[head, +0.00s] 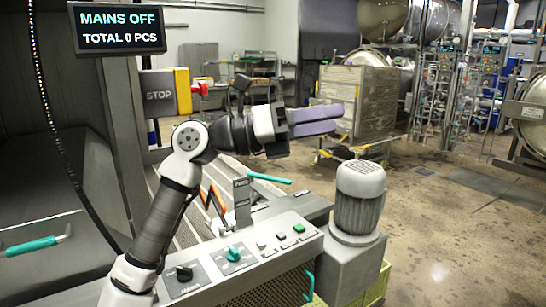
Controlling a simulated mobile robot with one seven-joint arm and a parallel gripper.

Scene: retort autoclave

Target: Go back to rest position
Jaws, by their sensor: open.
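My gripper (318,120) is at the end of my raised arm, in the middle of the head view. Its purple-grey fingers point right, level, above the grey motor. I see nothing held between them. The fingers overlap from this side, so the gap between them is hard to see. My arm rises from the lower left over the control panel and bends at the elbow.
A control panel (205,283) with knobs and buttons lies below my arm. A grey motor (359,198) stands right of it. A display (117,28) reads "MAINS OFF", above a STOP box (165,94). A crate stack (368,96) stands behind. Open floor (455,235) lies to the right.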

